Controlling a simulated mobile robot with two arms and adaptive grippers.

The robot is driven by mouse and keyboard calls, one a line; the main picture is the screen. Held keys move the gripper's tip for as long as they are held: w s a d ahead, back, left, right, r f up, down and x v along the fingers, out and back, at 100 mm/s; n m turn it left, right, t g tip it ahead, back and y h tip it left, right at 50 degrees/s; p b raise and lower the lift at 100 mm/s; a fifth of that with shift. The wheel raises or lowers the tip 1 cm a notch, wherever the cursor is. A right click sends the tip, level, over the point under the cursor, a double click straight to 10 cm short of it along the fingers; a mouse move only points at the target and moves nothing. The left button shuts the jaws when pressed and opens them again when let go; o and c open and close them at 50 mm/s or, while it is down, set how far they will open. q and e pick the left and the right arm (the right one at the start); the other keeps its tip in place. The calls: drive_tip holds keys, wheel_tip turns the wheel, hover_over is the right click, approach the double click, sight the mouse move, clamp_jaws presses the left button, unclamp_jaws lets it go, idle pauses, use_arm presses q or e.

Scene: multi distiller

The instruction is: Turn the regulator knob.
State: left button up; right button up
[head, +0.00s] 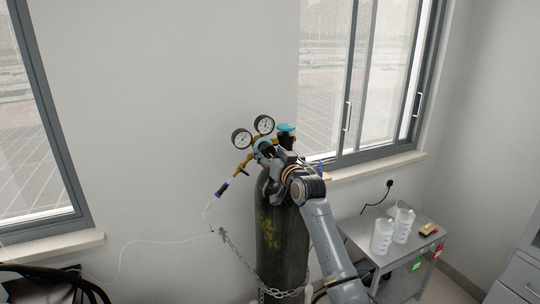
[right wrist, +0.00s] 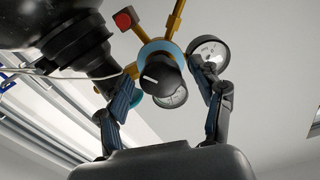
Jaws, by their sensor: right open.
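The regulator (head: 262,146), with a blue ring and brass fittings, sits at the top of the dark gas cylinder (head: 282,238). Two round gauges (head: 242,138) stand on it. My right gripper (head: 266,157) is at the regulator and hides part of it. In the right wrist view the black regulator knob (right wrist: 160,77), with a white mark, shows between the open fingers of my right gripper (right wrist: 164,76), one on each side. I cannot tell whether either finger touches the knob. The right fingertip overlaps a gauge in this view. My left gripper is not in view.
A chain (head: 240,262) loops around the cylinder. A thin white hose (head: 150,241) runs left from the regulator. A blue-topped valve (head: 286,128) is close on the right. A small grey table (head: 385,258) with plastic containers (head: 382,236) stands at the right.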

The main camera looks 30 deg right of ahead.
drive_tip(key=s, duration=1.2)
drive_tip(key=shift+a, duration=0.3)
